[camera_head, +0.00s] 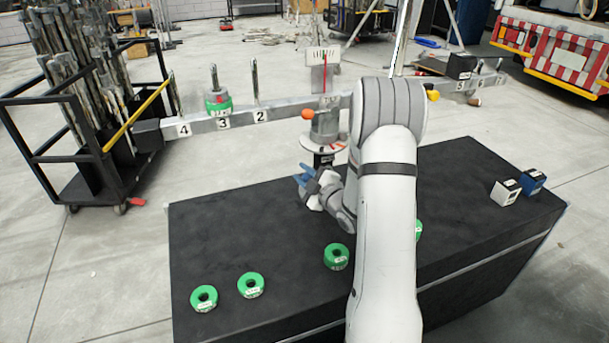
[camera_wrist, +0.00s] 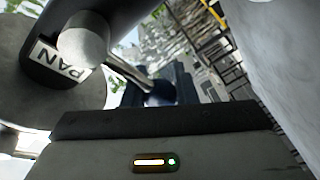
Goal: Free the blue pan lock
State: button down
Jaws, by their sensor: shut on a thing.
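The blue pan lock shows in the wrist view as a metal lever (camera_wrist: 127,70) that runs from a round grey hub with a PAN label (camera_wrist: 62,62) to a dark blue knob (camera_wrist: 160,94). My gripper (camera_head: 304,174) has blue fingers and is at the lower part of the scale's column, left of my forearm in the head view. In the wrist view, my gripper's fingers (camera_wrist: 158,82) are shut on the knob end of the lever. In the head view the knob is hidden by the fingers.
The scale beam (camera_head: 270,107) carries a green weight (camera_head: 218,105) on peg 3; an orange-knobbed lever (camera_head: 309,114) is on the column. Green rings (camera_head: 204,298) and two small boxes (camera_head: 506,192) lie on the black table (camera_head: 240,225). A rod cart (camera_head: 85,140) stands left.

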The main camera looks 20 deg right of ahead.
jog(key=shift+d+f+n+g+b, duration=0.1)
jog(key=shift+f+n+g+b, duration=0.2)
jog(key=shift+f+n+b, duration=1.6)
jog(key=h+b, duration=0.1)
jog(key=b, duration=0.5)
jog(key=shift+s+d+f+n+g, duration=0.1)
jog(key=shift+d+f+n+g, duration=0.2)
jog(key=d+f+n+b, duration=0.1)
jog(key=n+b, duration=0.1)
jog(key=b, duration=0.2)
jog(key=shift+f+h, duration=0.1)
jog(key=shift+h, duration=0.2)
jog(key=n+b, duration=0.1)
jog(key=b, duration=0.1)
jog(key=d+n+h+b, duration=0.1)
jog(key=b, duration=0.1)
jog(key=shift+d+f+g, duration=0.15)
jog(key=shift+f+g, duration=0.2)
jog(key=shift+g, duration=0.05)
jog(key=shift+b, duration=0.4)
jog(key=shift+r+n, duration=0.1)
jog(key=shift+n, duration=0.2)
jog(key=c, duration=1.2)
grip_release()
jog(key=shift+p+v, duration=1.05)
jog(key=shift+v, duration=2.8)
jog(key=shift+r, duration=0.1)
